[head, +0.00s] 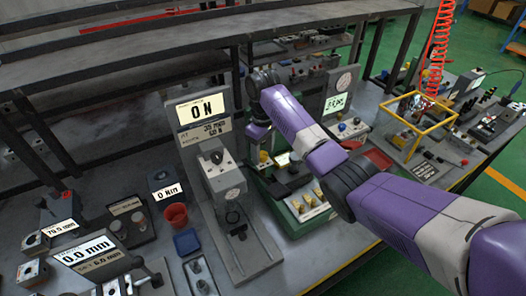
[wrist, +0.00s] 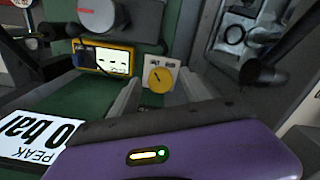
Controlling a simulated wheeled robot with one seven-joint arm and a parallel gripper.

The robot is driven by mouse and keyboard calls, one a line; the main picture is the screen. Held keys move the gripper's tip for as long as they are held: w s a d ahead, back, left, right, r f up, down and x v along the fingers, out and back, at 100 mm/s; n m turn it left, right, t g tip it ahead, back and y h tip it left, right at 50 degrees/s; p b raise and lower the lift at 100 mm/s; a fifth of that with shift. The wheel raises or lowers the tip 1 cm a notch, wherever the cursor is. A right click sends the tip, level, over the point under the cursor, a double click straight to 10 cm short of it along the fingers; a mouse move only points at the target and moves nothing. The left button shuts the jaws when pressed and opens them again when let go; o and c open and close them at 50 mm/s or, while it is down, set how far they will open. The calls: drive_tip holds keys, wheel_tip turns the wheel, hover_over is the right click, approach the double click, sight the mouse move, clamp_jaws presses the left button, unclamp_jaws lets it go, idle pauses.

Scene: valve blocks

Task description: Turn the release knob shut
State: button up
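The release knob (wrist: 159,79) is a round yellow knob with a dark pointer mark, on a pale plate with small dark labels in the wrist view. The labels are too small to read. My gripper (wrist: 161,90) is open, with one pale finger to the left of the knob and one to the right in the picture. The knob shows between them and nothing is gripped; contact cannot be told. In the head view my purple arm reaches over the green press-like unit (head: 296,226), and my fingers are hidden there.
In the wrist view, a yellow-framed display (wrist: 104,58) is left of the knob and a white "PEAK bar" display (wrist: 38,138) is at lower left. In the head view, a grey force stand (head: 222,180) with a "0 N" display stands close left of my arm; a yellow frame (head: 420,125) is right.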

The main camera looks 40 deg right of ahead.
sight(263, 154)
wheel_tip(263, 154, up, 8)
drive_tip(key=shift+f, duration=0.1)
idle(0.5)
drive_tip(key=shift+s+f, duration=0.1)
idle(0.4)
